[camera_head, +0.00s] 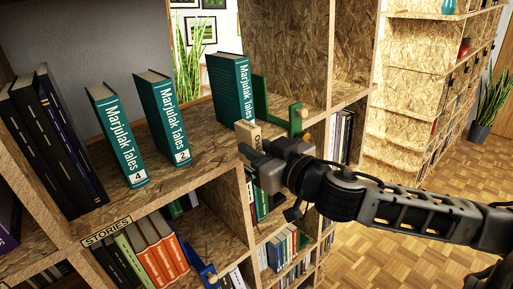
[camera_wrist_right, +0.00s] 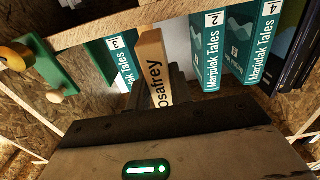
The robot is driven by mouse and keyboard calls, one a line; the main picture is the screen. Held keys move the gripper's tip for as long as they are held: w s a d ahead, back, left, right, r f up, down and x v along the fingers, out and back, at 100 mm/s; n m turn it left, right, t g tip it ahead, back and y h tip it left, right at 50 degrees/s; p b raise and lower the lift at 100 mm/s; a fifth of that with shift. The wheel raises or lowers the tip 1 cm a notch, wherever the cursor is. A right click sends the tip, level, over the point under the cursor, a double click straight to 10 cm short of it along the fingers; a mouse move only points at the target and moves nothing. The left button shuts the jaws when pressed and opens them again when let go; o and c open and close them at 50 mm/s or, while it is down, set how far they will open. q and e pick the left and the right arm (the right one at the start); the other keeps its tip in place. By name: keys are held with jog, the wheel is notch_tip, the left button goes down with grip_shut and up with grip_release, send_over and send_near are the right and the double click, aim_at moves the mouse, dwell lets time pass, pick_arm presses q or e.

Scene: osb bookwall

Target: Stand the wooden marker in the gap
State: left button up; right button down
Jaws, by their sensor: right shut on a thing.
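The wooden marker (camera_head: 248,132) is a pale block with dark lettering, ending in "osafrey" in the right wrist view (camera_wrist_right: 152,62). My right gripper (camera_head: 257,152) is shut on it, at the shelf front just below teal book 3 (camera_head: 230,88). Teal book 2 (camera_head: 163,115) and book 4 (camera_head: 118,135) stand further left. The gap lies between books 2 and 3. In the right wrist view the marker shows between book 3 (camera_wrist_right: 120,60) and book 2 (camera_wrist_right: 208,52), closer to book 3. Whether it touches the shelf is unclear. My left gripper is not in view.
A green bookend (camera_head: 294,118) with a wooden knob stands right of book 3. Dark books (camera_head: 55,140) fill the shelf's left end. A lower compartment with a "STORIES" label (camera_head: 106,233) holds several books. Bare shelf shows between books 2 and 3.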

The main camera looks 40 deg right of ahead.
aim_at(238, 136)
jog(key=shift+w+r, duration=0.1)
jog(key=shift+w, duration=0.8)
jog(key=shift+w+a+p, duration=0.15)
jog(key=shift+w+p, duration=0.2)
jog(key=shift+w, duration=0.25)
jog(key=shift+w+p, duration=0.4)
jog(key=shift+w, duration=0.45)
jog(key=shift+w+a, duration=0.1)
jog(key=shift+w, duration=0.5)
jog(key=shift+w+a+p, duration=0.1)
jog(key=shift+w+p, duration=0.65)
jog(key=shift+w, duration=0.7)
jog(key=shift+w+a+p, duration=0.1)
jog(key=shift+w+p, duration=0.2)
jog(key=shift+w, duration=1.1)
jog(key=shift+f, duration=0.3)
